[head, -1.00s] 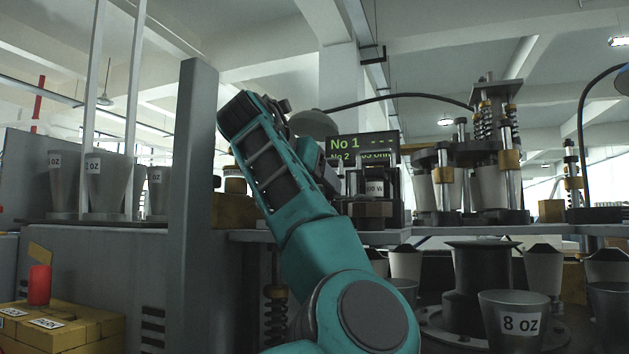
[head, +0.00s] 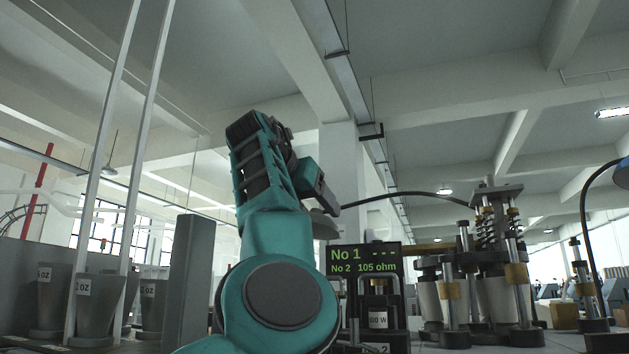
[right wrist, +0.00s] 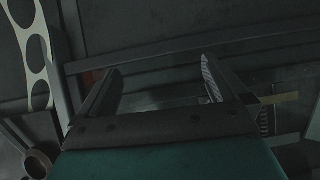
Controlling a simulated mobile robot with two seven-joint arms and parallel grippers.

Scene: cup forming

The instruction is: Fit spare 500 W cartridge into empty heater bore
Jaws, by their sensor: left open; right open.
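My left gripper (head: 322,202) shows at the end of the raised teal arm in the head view, high above the bench, with nothing seen in it. Its fingers are hard to make out. My right gripper shows in the right wrist view (right wrist: 162,80) with two fingers wide apart and nothing between them. A dark display (head: 365,261) reads "No 1 - - -" and "No 2 105 ohm". Below it a pale label ending in "W" (head: 378,320) sits on a dark unit, its first digits partly hidden. I cannot make out the spare cartridge or the empty bore.
A forming machine with posts and springs (head: 490,275) stands right of the display. A round brown-rimmed opening (right wrist: 40,164) shows low in the right wrist view.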

